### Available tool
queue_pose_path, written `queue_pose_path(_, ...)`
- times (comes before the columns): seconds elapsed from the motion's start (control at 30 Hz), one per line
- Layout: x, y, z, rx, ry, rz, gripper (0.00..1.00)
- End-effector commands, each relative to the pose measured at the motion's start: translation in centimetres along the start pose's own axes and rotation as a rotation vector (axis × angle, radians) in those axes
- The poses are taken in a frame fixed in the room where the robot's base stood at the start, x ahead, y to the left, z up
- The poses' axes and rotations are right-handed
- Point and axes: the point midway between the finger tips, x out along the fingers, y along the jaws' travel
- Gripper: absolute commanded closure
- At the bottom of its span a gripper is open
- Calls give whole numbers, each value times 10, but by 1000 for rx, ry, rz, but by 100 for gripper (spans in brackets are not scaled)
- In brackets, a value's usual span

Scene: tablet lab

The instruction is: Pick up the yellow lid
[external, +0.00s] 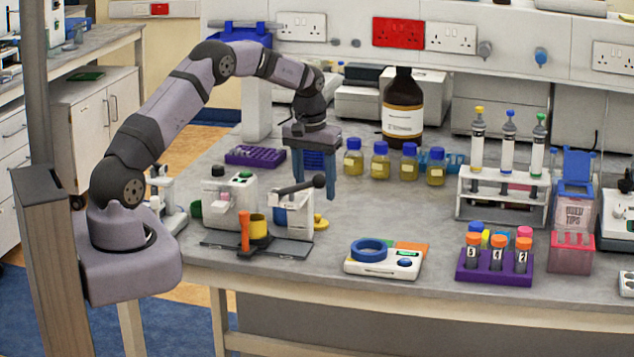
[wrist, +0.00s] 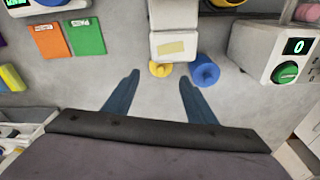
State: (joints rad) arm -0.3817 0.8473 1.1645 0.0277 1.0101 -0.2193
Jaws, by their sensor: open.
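The yellow lid (external: 320,222) is a small round yellow piece on the bench, close to the right side of the white press. It also shows in the wrist view (wrist: 160,69), at the edge of the white block and partly covered by it. My gripper (external: 313,195) points down above the bench, behind the press, with its two blue fingers apart and nothing between them. In the wrist view my gripper (wrist: 159,80) has the lid lying beyond its fingertips, roughly centred between them in the picture.
The white press (external: 292,208) with its black lever stands beside the lid. A blue cylinder (wrist: 205,70) is close to the lid. A balance with a blue ring (external: 369,250) stands front right. Several yellow bottles with blue caps (external: 380,164) stand behind. Bench between is clear.

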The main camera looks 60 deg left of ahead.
Motion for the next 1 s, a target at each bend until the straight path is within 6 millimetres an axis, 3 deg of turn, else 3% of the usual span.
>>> queue_pose_path(0.67,26,-1,-1,-1,-3,-2,49)
queue_pose_path(1.0,59,-2,-4,-1,-4,-2,49)
